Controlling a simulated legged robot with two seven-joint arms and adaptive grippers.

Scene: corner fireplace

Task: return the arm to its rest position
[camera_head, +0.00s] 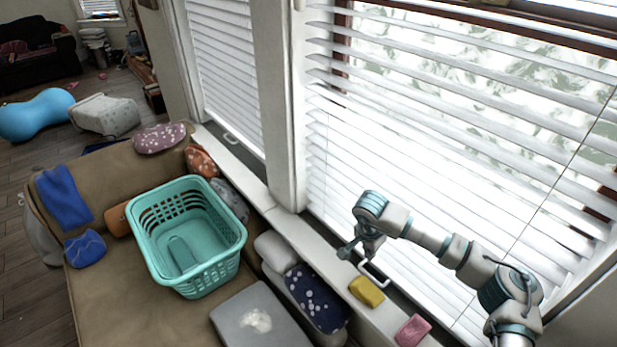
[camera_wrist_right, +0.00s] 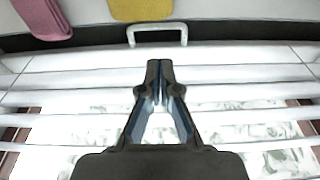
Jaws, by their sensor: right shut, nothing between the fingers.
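My right arm (camera_head: 455,247) reaches in from the lower right, in front of the window blinds. My right gripper (camera_head: 347,250) hangs at its end, just above the window sill and close to a white handle (camera_head: 374,274). In the right wrist view the right gripper (camera_wrist_right: 160,66) has its fingertips together with nothing between them. The white handle (camera_wrist_right: 157,34) lies just beyond the tips there, and I see a gap between them in the picture. My left gripper is not in view.
A yellow cloth (camera_head: 366,291) and a pink cloth (camera_head: 412,331) lie on the sill (camera_head: 330,255). A teal basket (camera_head: 160,262) stands on the tan sofa (camera_head: 110,300), beside cushions and blue cloths. The white blinds (camera_head: 450,130) are close to my right arm. Open floor shows at far left.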

